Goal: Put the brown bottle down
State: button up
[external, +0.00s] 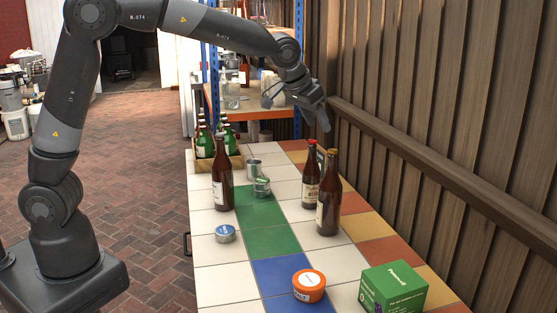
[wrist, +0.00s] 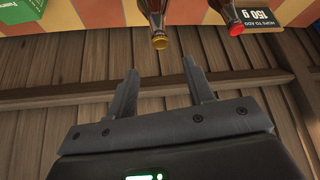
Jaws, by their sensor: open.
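Three brown bottles stand upright on the tiled table (external: 222,268). A yellow-capped bottle (external: 328,205) stands at the right. A red-capped bottle (external: 311,182) with a pale label is just behind it. A third brown bottle (external: 222,185) stands at the left. My gripper (external: 320,118) is above the table's far right, near the wooden wall, apart from the bottles. In the wrist view my gripper (wrist: 157,72) is open with nothing between its fingers. The yellow-capped bottle (wrist: 157,22) and the red-capped bottle (wrist: 224,12) show beyond the fingertips, partly cut off.
A crate (external: 234,162) of green bottles and metal cans (external: 253,170) are at the back left. A blue-lidded tin (external: 225,234), an orange tub (external: 309,287) and a green box (external: 394,289) are nearer. A black card (wrist: 263,16) reads 150 g. A wall rail (external: 430,160) runs alongside.

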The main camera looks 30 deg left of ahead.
jog(key=s+a+r+n+y, duration=0.1)
jog(key=s+a+r, duration=0.25)
jog(key=a, duration=1.05)
jog(key=s+a+r+n, duration=0.2)
jog(key=s+a, duration=0.2)
jog(key=a, duration=0.9)
jog(key=s+a+f+n+y, duration=0.1)
jog(key=s+a+f, duration=0.1)
jog(key=s+a, duration=0.5)
jog(key=s+a+f+n, duration=0.1)
jog(key=s+a+f, duration=0.2)
jog(key=s+a, duration=0.4)
jog(key=s, duration=0.4)
jog(key=shift+s+a+y, duration=0.15)
jog(key=shift+a+y, duration=0.2)
jog(key=shift+y, duration=0.05)
